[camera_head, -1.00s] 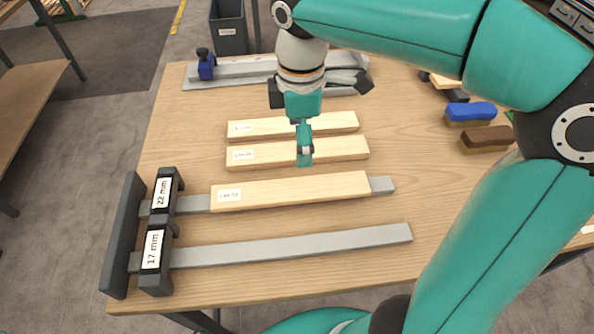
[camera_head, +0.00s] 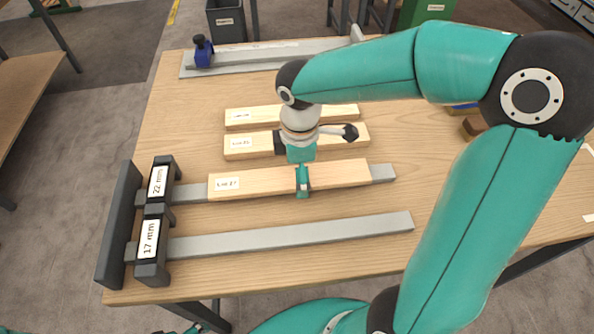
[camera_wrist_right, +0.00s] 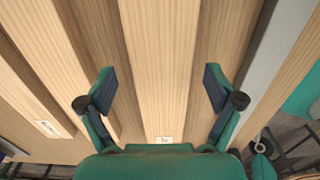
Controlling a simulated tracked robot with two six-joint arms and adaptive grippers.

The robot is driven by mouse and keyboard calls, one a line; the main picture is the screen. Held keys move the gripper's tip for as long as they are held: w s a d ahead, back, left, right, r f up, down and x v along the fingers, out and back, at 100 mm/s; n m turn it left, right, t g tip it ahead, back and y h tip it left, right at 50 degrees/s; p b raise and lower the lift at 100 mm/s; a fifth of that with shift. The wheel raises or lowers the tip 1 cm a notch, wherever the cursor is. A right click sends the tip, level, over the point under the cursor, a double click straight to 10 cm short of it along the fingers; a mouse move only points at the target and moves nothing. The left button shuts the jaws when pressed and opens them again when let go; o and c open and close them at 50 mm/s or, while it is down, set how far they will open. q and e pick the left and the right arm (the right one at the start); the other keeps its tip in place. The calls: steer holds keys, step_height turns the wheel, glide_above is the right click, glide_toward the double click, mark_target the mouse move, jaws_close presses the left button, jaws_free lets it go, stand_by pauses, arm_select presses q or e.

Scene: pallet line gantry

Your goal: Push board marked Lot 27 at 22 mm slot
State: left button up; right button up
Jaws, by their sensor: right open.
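The pale board marked Lot 27 (camera_head: 250,183) lies along the grey rail (camera_head: 382,173) that leads to the 22 mm slot (camera_head: 159,181). Its labelled left end is apart from the black gauge block. My right gripper (camera_head: 302,183) is over the middle of the board, pointing down. In the right wrist view the board (camera_wrist_right: 157,60) runs between the two spread fingers (camera_wrist_right: 160,90), with wood visible on both sides; I cannot tell whether they touch it. Only a small teal and dark part, possibly my left gripper, shows at the head view's bottom edge.
The 17 mm slot (camera_head: 149,238) and its empty rail (camera_head: 290,234) are nearer the front. Two other boards (camera_head: 241,143) (camera_head: 239,115) lie behind. Brushes at the right are partly hidden by my arm.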

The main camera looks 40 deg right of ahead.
mark_target(274, 180)
steer(key=c, duration=1.3)
steer(key=shift+c, duration=0.2)
steer(key=shift+s+a+f, duration=0.1)
steer(key=shift+s+f, duration=0.05)
steer(key=shift+w+a, duration=0.45)
steer(key=shift+a, duration=0.3)
steer(key=shift+w+a, duration=0.45)
steer(key=shift+a, duration=0.3)
steer(key=shift+w+a, duration=0.45)
steer(key=shift+a, duration=0.3)
steer(key=shift+w+a+p, duration=0.3)
steer(key=shift+w+a, duration=0.3)
steer(key=shift+a, duration=0.4)
steer(key=shift+w+a+p, duration=0.35)
steer(key=shift+w+a, duration=0.3)
steer(key=shift+a, duration=0.3)
steer(key=shift+w+a+p, duration=0.3)
steer(key=shift+w+a, duration=0.3)
steer(key=shift+a, duration=0.4)
